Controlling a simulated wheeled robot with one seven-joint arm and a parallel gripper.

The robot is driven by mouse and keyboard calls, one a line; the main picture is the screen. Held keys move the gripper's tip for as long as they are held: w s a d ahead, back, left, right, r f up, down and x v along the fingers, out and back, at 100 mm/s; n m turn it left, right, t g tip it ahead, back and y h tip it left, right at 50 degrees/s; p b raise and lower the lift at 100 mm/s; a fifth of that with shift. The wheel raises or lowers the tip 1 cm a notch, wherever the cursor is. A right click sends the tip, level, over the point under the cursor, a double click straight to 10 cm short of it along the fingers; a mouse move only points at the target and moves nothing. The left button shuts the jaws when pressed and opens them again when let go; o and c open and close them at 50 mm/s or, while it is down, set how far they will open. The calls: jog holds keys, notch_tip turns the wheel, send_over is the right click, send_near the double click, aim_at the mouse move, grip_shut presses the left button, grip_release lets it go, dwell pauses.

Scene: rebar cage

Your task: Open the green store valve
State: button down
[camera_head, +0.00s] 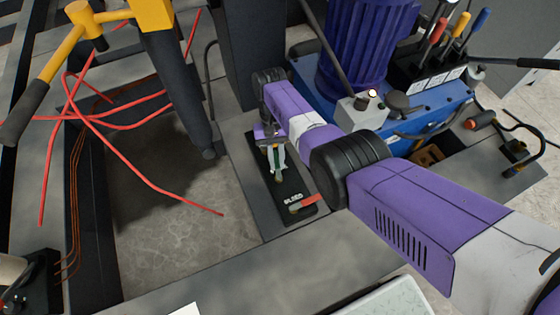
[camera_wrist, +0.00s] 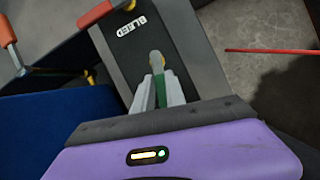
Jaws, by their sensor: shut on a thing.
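The green store valve's handle (camera_wrist: 160,92) shows as a green strip between my two pale fingers in the wrist view; a bit of green (camera_head: 276,158) also shows in the head view. My gripper (camera_head: 279,172) is shut on it, above the black plate (camera_head: 291,192) marked BLEED. In the wrist view my gripper (camera_wrist: 157,72) points toward that lettering (camera_wrist: 131,26). A red handle (camera_head: 309,201) lies at the plate's near end, apart from my fingers. The valve's body and the rest of its handle are hidden by my fingers and wrist.
A blue unit (camera_head: 420,128) with a purple ribbed motor (camera_head: 365,45) and coloured levers (camera_head: 460,28) stands to the right. Red bars (camera_head: 150,185) and a yellow tool (camera_head: 155,20) are at the left. Bare floor (camera_head: 185,240) lies left of the plate.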

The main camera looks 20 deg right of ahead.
jog(key=shift+a+n+h, duration=0.2)
jog(key=shift+n+h, duration=0.1)
jog(key=shift+n, duration=0.4)
jog(key=shift+a+n+h, duration=0.2)
jog(key=shift+n+h, duration=0.1)
jog(key=shift+n, duration=0.4)
jog(key=c, duration=1.4)
grip_release()
jog(key=shift+o, duration=0.2)
jog(key=shift+a, duration=0.1)
jog(key=p+v, duration=0.1)
jog(key=v, duration=0.6)
jog(key=shift+w+r, duration=0.25)
jog(key=shift+r, duration=0.1)
